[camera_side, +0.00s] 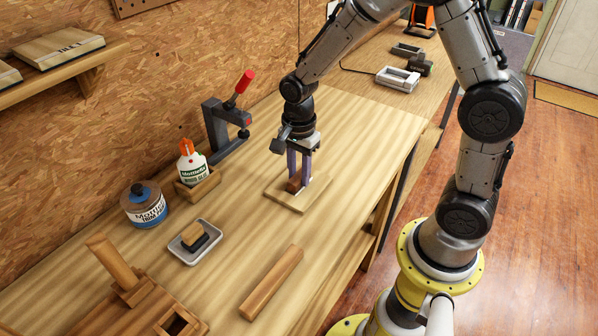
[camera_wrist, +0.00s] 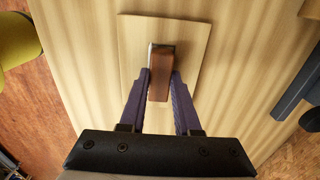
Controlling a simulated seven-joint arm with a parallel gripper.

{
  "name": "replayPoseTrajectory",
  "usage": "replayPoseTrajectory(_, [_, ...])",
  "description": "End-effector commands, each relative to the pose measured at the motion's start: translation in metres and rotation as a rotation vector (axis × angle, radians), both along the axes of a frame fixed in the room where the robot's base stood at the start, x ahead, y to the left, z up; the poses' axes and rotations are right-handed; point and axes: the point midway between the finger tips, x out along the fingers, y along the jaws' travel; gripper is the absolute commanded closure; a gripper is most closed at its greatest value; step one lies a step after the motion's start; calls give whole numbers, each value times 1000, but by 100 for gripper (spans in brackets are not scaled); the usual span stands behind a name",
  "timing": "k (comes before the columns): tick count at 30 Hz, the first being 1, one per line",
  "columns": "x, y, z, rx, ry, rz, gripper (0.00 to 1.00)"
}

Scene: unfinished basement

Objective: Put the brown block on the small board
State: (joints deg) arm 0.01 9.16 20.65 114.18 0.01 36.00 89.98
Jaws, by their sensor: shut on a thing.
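The brown block (camera_side: 293,185) is between the fingers of my gripper (camera_side: 301,183), low over the small board (camera_side: 318,196). In the wrist view the block (camera_wrist: 159,79) sits between the two purple fingertips of my gripper (camera_wrist: 160,80), which are shut on it. The small board (camera_wrist: 133,32) is a pale flat piece on the workbench, and the block appears inside its outline, near its middle. The block looks to be on or just above the board; I cannot tell whether it touches. The fingers hide part of the block in the side view.
A long wooden bar (camera_side: 271,283) lies at the front. A grey tray (camera_side: 195,242) with a small block, a blue-labelled jar (camera_side: 145,205), a glue bottle (camera_side: 191,165) and a red-handled clamp (camera_side: 226,120) stand to the left. The bench right of the board is clear to its edge.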

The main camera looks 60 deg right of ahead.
Motion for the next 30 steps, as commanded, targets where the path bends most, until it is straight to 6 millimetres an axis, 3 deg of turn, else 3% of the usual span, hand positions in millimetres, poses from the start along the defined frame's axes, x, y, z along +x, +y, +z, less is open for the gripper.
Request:
replayPoseTrajectory(6, [0,0,-3,0,1,0,100])
replayPoseTrajectory(7, [0,0,-3,0,0,0,64])
replayPoseTrajectory(11, [0,0,-3,0,0,0,40])
replayPoseTrajectory(23, [0,0,4,0,-2,0,39])
replayPoseTrajectory(30, [1,0,45,0,-7,0,39])
